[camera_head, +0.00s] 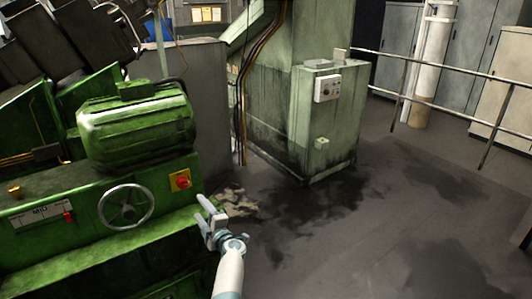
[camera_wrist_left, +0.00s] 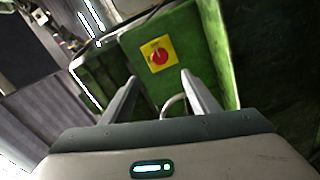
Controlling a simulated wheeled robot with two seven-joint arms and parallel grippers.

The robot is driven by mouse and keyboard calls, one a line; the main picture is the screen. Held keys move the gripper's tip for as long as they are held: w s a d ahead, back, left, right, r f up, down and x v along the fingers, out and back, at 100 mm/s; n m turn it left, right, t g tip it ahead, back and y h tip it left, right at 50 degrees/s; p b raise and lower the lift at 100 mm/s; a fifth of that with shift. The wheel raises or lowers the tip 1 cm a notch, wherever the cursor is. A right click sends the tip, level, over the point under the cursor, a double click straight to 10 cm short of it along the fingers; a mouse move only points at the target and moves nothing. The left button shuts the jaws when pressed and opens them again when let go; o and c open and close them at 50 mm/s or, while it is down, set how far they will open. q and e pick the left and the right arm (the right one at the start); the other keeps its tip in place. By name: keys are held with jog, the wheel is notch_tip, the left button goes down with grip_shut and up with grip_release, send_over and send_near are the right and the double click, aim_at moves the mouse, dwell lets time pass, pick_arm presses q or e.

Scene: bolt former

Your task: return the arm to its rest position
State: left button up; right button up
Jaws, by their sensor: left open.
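My left gripper (camera_head: 207,207) is in the lower middle of the head view, its pale arm coming up from the bottom edge. Its jaws are open and empty. It is near the front of the green machine (camera_head: 150,170), just right of and below a red knob on a yellow plate (camera_head: 180,181). In the left wrist view the open fingers (camera_wrist_left: 158,78) point toward the green panel, and the yellow plate with the red knob (camera_wrist_left: 159,54) shows beyond and between them. A gap seems to remain between fingers and panel. My right gripper is not in view.
A handwheel (camera_head: 126,207) and a red lever (camera_head: 68,217) are on the green machine's front. A green-grey cabinet (camera_head: 328,125) with a control box stands behind. A metal railing (camera_head: 440,68) runs at the right. The dark-stained floor (camera_head: 380,230) right of my arm is clear.

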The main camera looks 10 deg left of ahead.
pick_arm(q)
jog(key=s+d+f+m+t+h+b, duration=0.1)
jog(key=s+d+f+m+h+b, duration=0.25)
jog(key=f, duration=0.75)
jog(key=s+d+f+m+h, duration=0.3)
jog(key=s+d+f+m, duration=0.25)
jog(key=f, duration=0.45)
jog(key=s+d+f+m+t+h+b, duration=0.1)
jog(key=s+d+f+m+h+b, duration=0.3)
jog(key=f, duration=0.7)
jog(key=s+d+f+m+g+h, duration=0.15)
jog(key=s+f+m, duration=0.25)
jog(key=s+f, duration=0.5)
jog(key=s+d+f+m+g+h, duration=0.1)
jog(key=s+d+f+m+g, duration=0.2)
jog(key=s+f, duration=0.6)
jog(key=s+f+m+g+b, duration=0.1)
jog(key=s+f, duration=0.5)
jog(key=s, duration=0.8)
jog(key=s+f+m+g+b, duration=0.1)
jog(key=s+f+m+g, duration=0.2)
jog(key=s, duration=1.1)
jog(key=s+f+m+g+b, duration=0.2)
jog(key=s+f+m+g, duration=0.1)
jog(key=s+f, duration=0.6)
jog(key=s+g, duration=0.1)
jog(key=s, duration=0.3)
jog(key=shift+s+a+h, duration=0.3)
jog(key=shift+s, duration=0.1)
jog(key=shift+s, duration=0.1)
